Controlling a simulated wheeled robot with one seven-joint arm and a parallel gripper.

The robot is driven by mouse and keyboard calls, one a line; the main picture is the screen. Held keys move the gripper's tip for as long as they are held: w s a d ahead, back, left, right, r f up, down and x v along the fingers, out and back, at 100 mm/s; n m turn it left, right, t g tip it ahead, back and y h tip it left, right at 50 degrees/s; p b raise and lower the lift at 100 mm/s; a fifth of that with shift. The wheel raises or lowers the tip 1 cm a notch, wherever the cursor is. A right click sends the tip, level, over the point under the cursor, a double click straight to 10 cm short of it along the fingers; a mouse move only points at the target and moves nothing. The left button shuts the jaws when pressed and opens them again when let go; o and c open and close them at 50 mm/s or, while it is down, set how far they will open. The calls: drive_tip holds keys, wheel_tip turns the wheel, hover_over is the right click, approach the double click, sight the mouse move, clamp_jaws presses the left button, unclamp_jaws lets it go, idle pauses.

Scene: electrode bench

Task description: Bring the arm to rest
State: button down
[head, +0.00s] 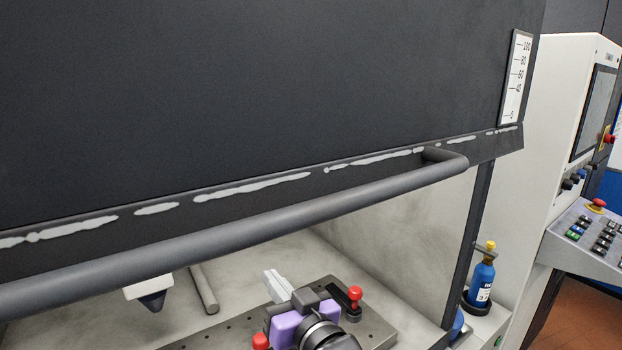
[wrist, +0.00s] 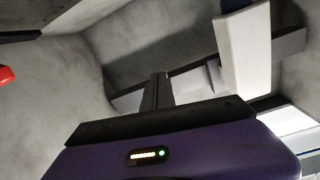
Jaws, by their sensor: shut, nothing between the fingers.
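My gripper (wrist: 160,88) shows in the wrist view with its two dark fingers together and nothing between them. Behind the fingers is my purple hand, with a small lit indicator. In the head view the purple hand (head: 290,330) is low in the picture, over the metal plate in the enclosure, below the handle of the dark door. The fingertips cannot be made out clearly there. My arm runs out of the bottom edge of the picture.
The raised dark door (head: 260,100) and its long grey handle bar (head: 250,234) hang above my arm. A holed metal plate (head: 375,328) carries red knobs (head: 355,293). A pale block (wrist: 242,50) stands near the fingers. A blue bottle (head: 481,280) is at right.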

drive_tip(key=s+d+f+m+t+h, duration=0.2)
drive_tip(key=s+d+f+m+h, duration=0.15)
drive_tip(key=s+d, duration=0.6)
drive_tip(key=s+d+f+m+t+h, duration=0.25)
drive_tip(key=s+d+f, duration=0.25)
drive_tip(key=s+d, duration=0.45)
drive_tip(key=s+d+f+g+h, duration=0.1)
drive_tip(key=s+d+f, duration=0.1)
drive_tip(key=s, duration=0.7)
drive_tip(key=s+d+f+n+g+h, duration=0.1)
drive_tip(key=s+d+f+g, duration=0.1)
drive_tip(key=s, duration=0.7)
drive_tip(key=s+d+f+g+h, duration=0.1)
drive_tip(key=s+d+f, duration=0.1)
drive_tip(key=s, duration=0.7)
drive_tip(key=shift+s+d+n+g, duration=0.15)
drive_tip(key=shift+d+n+g, duration=0.2)
drive_tip(key=shift+d, duration=0.5)
drive_tip(key=shift+f, duration=0.1)
